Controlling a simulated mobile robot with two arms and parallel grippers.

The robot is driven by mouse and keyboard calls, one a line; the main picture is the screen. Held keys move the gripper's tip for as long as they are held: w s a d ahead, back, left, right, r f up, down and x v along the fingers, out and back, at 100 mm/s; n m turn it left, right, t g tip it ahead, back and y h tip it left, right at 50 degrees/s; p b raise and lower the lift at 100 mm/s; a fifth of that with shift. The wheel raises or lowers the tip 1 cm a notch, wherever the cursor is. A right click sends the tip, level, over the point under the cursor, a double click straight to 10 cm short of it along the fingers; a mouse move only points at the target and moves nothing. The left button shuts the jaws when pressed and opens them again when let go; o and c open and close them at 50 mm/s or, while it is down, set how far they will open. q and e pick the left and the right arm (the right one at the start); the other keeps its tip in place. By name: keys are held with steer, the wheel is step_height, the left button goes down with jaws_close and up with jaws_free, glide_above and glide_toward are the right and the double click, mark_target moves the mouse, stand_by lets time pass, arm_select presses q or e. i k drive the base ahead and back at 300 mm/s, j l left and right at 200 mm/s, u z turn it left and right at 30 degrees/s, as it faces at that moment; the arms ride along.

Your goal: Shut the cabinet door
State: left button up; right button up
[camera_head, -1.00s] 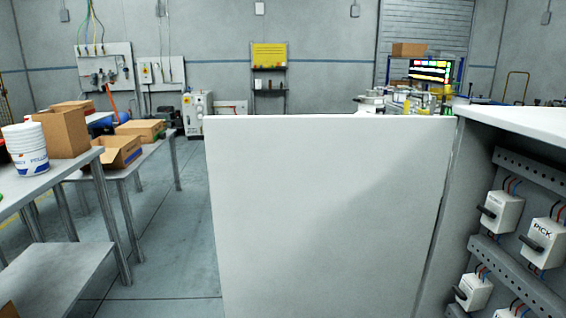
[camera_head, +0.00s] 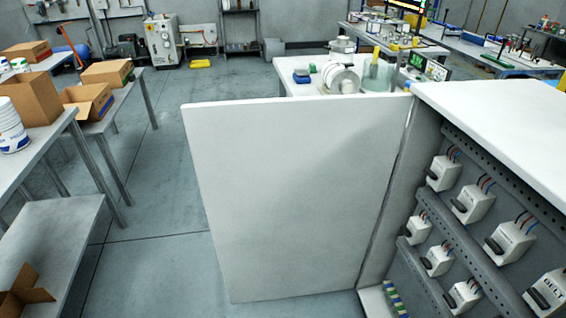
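The cabinet door (camera_head: 285,195) is a flat white panel. It stands wide open, swung out to the left, with its right edge at the cabinet's left side. The grey cabinet (camera_head: 497,118) with a white top is at the right, and its inside is exposed. Inside it, several white switch units (camera_head: 473,203) with black handles and red and blue wires are mounted on perforated rails. Neither of my grippers shows in this view, and nothing is seen touching the door.
Metal tables (camera_head: 62,122) with cardboard boxes (camera_head: 88,102) and a white bucket (camera_head: 11,127) stand at the left. A white workbench (camera_head: 300,88) with reels is behind the door. Grey floor (camera_head: 160,235) is clear between the left tables and the door.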

mark_target(292, 190)
steer(key=i+j+u, duration=0.8)
steer(key=i+j, duration=0.2)
steer(key=i, duration=0.25)
steer(key=i+j, duration=0.2)
steer(key=i, duration=0.2)
steer(key=i+z, duration=0.2)
steer(key=z, duration=0.25)
steer(key=i+j+z, duration=0.15)
steer(key=z, duration=0.3)
steer(key=i+j+z, duration=0.2)
steer(key=z, duration=0.2)
